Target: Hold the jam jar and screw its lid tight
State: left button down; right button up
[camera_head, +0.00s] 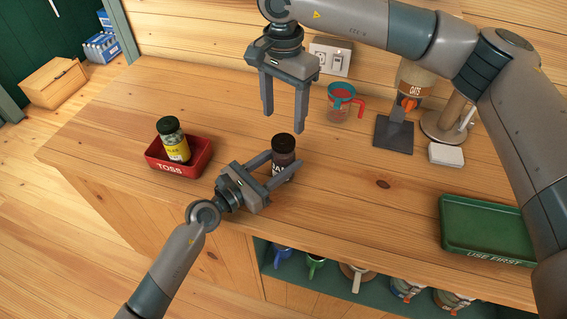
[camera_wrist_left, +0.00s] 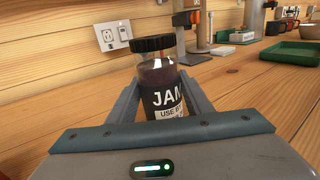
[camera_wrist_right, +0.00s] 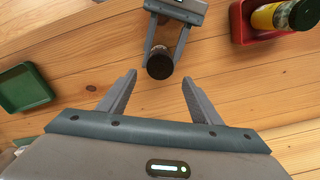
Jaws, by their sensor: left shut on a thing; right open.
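The jam jar (camera_head: 281,170) stands upright on the wooden counter, dark inside with a black label; the label reads JAM in the left wrist view (camera_wrist_left: 163,98). Its dark lid (camera_head: 284,143) sits on top and also shows in the left wrist view (camera_wrist_left: 153,43). My left gripper (camera_head: 277,164) is shut around the jar's body, one finger on each side. My right gripper (camera_head: 284,122) is open and empty, pointing down above and behind the jar. In the right wrist view the lid (camera_wrist_right: 160,66) shows beyond the open fingers (camera_wrist_right: 158,88), apart from them.
A red TOSS tray (camera_head: 186,168) with a yellow-labelled jar (camera_head: 173,141) stands left. A green USE FIRST tray (camera_head: 487,228) lies right. Mugs fill the shelf below.

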aim_at(283, 141)
jog(key=shift+f, duration=3.45)
jog(key=c, duration=1.1)
